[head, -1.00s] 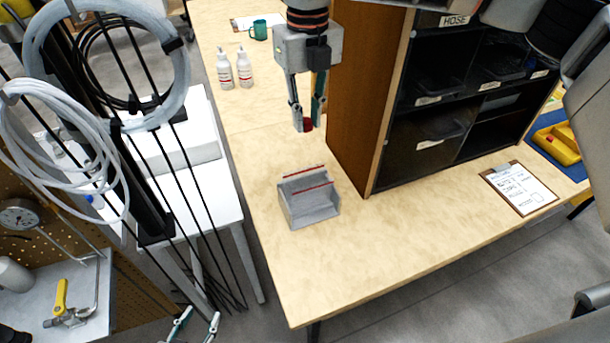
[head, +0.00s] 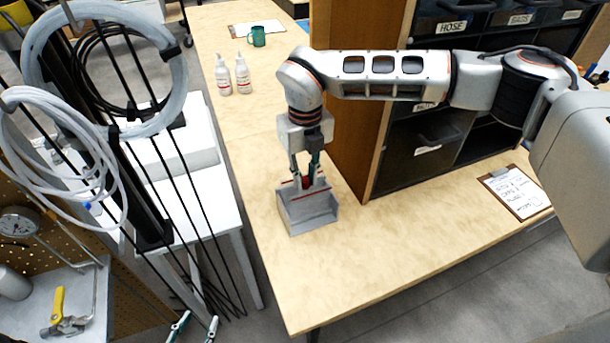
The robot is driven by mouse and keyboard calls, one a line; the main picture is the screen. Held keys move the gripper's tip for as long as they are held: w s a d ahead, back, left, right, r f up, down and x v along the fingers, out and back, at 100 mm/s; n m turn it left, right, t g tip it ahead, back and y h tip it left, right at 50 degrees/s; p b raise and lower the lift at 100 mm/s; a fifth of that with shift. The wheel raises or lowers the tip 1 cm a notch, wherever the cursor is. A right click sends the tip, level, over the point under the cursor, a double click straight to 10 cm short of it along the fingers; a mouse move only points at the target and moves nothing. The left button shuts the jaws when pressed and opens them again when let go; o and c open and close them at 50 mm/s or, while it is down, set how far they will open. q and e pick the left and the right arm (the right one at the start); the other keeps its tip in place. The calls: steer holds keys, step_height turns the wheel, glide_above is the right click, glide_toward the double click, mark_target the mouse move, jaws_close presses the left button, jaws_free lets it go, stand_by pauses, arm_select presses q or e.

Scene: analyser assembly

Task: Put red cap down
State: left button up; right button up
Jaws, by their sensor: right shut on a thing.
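The red cap (head: 306,183) is small and shows between the fingertips of my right gripper (head: 307,180). That gripper is shut on the cap and points down, just over the back part of a small grey bin (head: 312,217) with red-striped edges. The fingertips overlap the bin's back edge in the picture, so I cannot tell whether the cap touches the bin. My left gripper (head: 197,326) shows only its two fingertips at the bottom edge, spread apart and empty, away from the table.
A brown and black shelf unit (head: 352,120) stands close behind and right of the bin. Two white bottles (head: 233,76) and a green mug (head: 257,40) stand farther back. A clipboard (head: 515,192) lies at right. The wooden table (head: 350,275) is clear in front of the bin.

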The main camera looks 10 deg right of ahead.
mark_target(305, 181)
steer(key=shift+f, duration=0.15)
steer(key=shift+f, duration=0.45)
steer(key=o, duration=0.7)
steer(key=shift+c, duration=0.2)
steer(key=shift+r, duration=0.5)
step_height(305, 181, up, 12)
